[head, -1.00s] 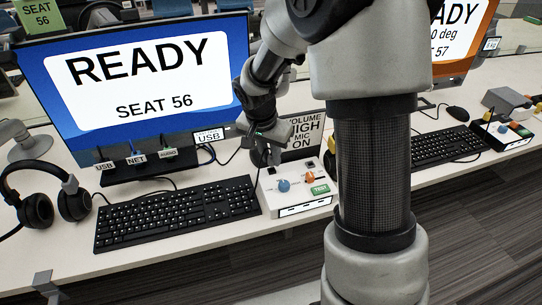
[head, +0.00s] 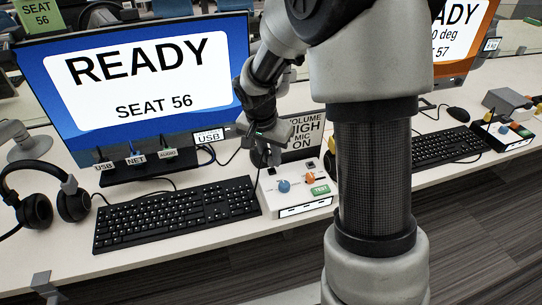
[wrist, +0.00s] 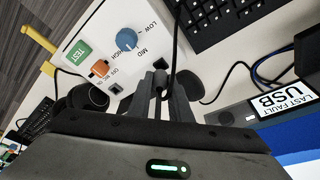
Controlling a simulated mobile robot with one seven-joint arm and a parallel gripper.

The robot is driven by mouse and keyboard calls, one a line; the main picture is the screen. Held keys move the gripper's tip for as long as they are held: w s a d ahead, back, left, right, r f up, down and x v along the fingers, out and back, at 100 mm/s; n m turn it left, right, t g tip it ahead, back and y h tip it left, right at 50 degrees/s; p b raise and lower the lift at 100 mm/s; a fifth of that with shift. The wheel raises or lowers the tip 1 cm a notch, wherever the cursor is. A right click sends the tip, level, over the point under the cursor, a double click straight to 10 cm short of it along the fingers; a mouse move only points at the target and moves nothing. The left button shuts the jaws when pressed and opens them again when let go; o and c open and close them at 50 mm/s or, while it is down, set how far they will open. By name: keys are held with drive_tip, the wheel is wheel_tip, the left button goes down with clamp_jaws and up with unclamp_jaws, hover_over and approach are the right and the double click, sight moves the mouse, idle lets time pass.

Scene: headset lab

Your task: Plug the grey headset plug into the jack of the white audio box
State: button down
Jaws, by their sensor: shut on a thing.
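The white audio box (head: 292,203) stands right of the keyboard. It has a blue knob, an orange knob and a green TEST button on top. In the wrist view the box (wrist: 112,24) lies just ahead of my gripper. My gripper (head: 263,158) is over the box's back left corner in the head view. In the wrist view my gripper (wrist: 160,82) is shut on the small grey headset plug (wrist: 161,64), mostly hidden between the fingers. A black cable passes beside it. I cannot tell whether the plug touches the jack. The black headset (head: 38,210) is at the far left.
A black keyboard (head: 175,213) lies left of the box. A VOLUME HIGH, MIC ON sign (head: 304,133) stands close behind the box and gripper. The blue READY monitor (head: 145,85) stands behind the keyboard. A LAST FAULT USB label (wrist: 284,100) shows in the wrist view.

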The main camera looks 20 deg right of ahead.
drive_tip(key=shift+f+b, duration=1)
drive_tip(key=shift+f, duration=0.1)
drive_tip(key=c, duration=1.5)
unclamp_jaws()
drive_tip(key=shift+c, duration=0.2)
drive_tip(key=shift+r, duration=0.15)
drive_tip(key=p+v, duration=0.4)
drive_tip(key=v, duration=1.3)
drive_tip(key=shift+r, duration=0.15)
